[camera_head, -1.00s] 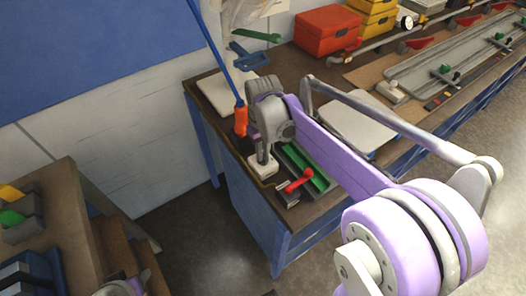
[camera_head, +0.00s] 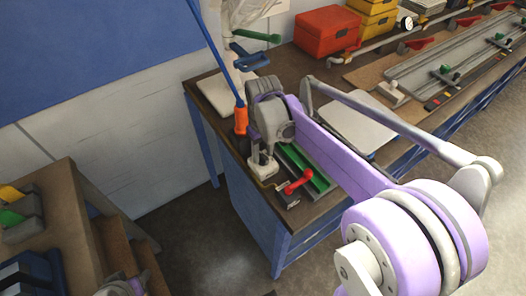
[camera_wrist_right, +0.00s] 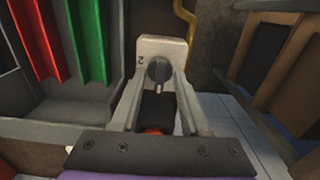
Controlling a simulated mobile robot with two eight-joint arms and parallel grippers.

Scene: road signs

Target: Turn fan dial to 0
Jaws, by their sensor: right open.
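The fan dial is a dark grey round knob (camera_wrist_right: 158,72) on a pale box (camera_wrist_right: 160,46) with a "2" printed left of the knob. In the right wrist view, my right gripper (camera_wrist_right: 158,82) is open, its fingers reaching toward the box with the knob between their tips. Whether the fingers touch the knob cannot be told. In the head view, my right gripper (camera_head: 262,163) is at the small pale box near the workbench's front left corner and partly hides it.
Green and red channels stand left of the dial box in the wrist view. A red-handled lever (camera_head: 298,182) and green rail (camera_head: 305,166) lie beside it on the workbench (camera_head: 208,112). An orange-handled tool (camera_head: 241,121) stands close behind.

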